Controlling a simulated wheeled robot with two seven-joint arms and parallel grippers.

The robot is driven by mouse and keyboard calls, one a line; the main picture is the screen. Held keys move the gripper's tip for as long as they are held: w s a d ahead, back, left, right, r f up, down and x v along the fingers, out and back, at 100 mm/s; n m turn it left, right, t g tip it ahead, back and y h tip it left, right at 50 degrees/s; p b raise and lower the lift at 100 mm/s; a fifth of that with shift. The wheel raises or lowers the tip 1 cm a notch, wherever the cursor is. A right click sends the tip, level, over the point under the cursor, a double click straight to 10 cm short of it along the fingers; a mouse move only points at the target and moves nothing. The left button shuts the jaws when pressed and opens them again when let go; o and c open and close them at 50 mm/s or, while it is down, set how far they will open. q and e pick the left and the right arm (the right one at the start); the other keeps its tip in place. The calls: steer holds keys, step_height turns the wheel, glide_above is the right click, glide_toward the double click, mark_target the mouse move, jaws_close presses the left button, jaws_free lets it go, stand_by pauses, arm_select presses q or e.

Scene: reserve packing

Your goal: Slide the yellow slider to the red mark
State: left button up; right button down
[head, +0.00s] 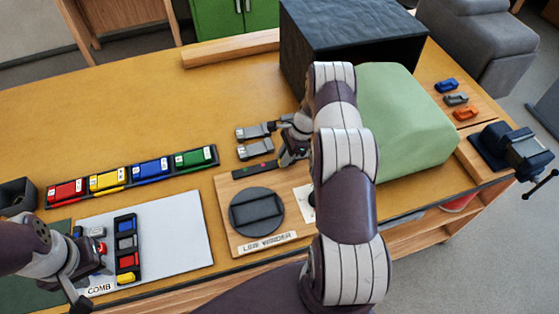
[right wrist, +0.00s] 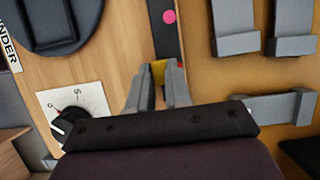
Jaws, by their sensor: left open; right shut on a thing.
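The yellow slider (right wrist: 158,70) shows between the fingers of my right gripper (right wrist: 158,88), which is shut on it. The slider sits at the near end of a narrow dark track (right wrist: 165,38) in the right wrist view. A round pinkish-red mark (right wrist: 169,17) lies on the track, apart from the slider. In the head view the dark track (head: 254,169) lies on the wooden winder board, with my right gripper (head: 284,160) at its right end; the slider is hidden there. My left gripper (head: 88,268) is open over the white mat at the left.
The winder board (head: 236,243) carries a dark round disc (head: 257,211) and a dial knob (right wrist: 70,128) on a white card. Grey blocks (head: 252,131) lie just behind the track. Coloured blocks fill a dark rack (head: 132,176). A green bundle (head: 405,125) stands right of my right arm.

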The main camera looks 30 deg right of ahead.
steer(key=shift+w+d+r, duration=0.1)
steer(key=shift+w+r, duration=0.05)
steer(key=c, duration=1.2)
jaws_free()
steer(key=shift+c, duration=0.2)
steer(key=shift+o, duration=0.9)
steer(key=shift+d, duration=0.15)
steer(key=shift+s+d, duration=0.1)
steer(key=shift+s, duration=0.1)
steer(key=shift+r, duration=0.2)
arm_select(q)
steer(key=shift+w+a+f+b, duration=0.1)
steer(key=shift+f+b, duration=0.7)
arm_select(e)
steer(key=v, duration=1.2)
steer(key=shift+s+d, duration=0.15)
